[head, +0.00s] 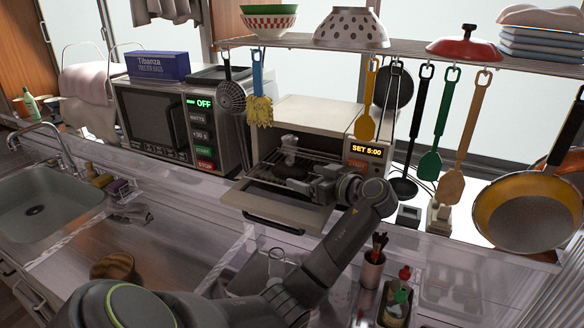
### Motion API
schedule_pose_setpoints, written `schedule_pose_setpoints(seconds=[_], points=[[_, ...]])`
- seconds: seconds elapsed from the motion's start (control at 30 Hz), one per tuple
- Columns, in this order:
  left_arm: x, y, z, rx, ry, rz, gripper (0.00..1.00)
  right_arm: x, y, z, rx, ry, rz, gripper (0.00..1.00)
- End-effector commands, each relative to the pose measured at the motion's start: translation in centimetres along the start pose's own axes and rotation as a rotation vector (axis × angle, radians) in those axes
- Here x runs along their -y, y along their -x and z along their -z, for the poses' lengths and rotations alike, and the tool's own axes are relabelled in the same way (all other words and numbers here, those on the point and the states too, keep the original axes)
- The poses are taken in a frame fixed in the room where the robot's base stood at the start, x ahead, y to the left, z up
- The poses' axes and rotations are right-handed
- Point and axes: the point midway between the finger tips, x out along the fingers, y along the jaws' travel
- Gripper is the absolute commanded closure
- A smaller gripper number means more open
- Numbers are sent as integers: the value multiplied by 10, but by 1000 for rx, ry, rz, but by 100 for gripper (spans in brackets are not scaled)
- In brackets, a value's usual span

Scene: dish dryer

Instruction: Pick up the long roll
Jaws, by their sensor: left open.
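My left gripper (283,168) is open at the front of the toaster oven (315,115), over its lowered door (276,208). Its arm comes in from the lower left, bends at the right, and the gripper points left. A dark shape (290,171) shows between or behind the fingers on the oven rack; I cannot tell whether it is the long roll or whether the fingers touch it. No long roll can be clearly made out. My right gripper is out of view.
A microwave (158,120) stands left of the oven. Utensils, including a yellow spatula (366,105), hang from the shelf (420,48) above. The sink (45,200) is at the left.

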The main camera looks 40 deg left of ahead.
Motion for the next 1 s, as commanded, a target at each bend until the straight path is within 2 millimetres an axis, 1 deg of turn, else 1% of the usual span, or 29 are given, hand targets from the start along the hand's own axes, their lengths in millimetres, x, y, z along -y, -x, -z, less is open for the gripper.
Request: schedule_pose_setpoints(seconds=[0.03,0.1,0.2,0.33,0.43,0.53,0.7,0.77,1.0], points=[[0,-4,3,0,-3,1,23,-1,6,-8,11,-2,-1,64],[1,-10,3,-1,-4,2,23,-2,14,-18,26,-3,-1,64],[2,-22,4,-1,-4,2,23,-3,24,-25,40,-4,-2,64],[2,-39,2,-2,-5,2,23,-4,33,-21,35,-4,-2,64],[2,-48,0,0,-3,1,23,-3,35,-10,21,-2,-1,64],[2,-51,-1,0,-2,-1,23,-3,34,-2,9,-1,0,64],[1,-51,-2,1,-1,-1,23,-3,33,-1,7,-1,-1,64],[1,-51,-2,1,-1,-1,29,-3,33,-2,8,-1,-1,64],[1,-51,-2,1,-1,-1,61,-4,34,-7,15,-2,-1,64]])
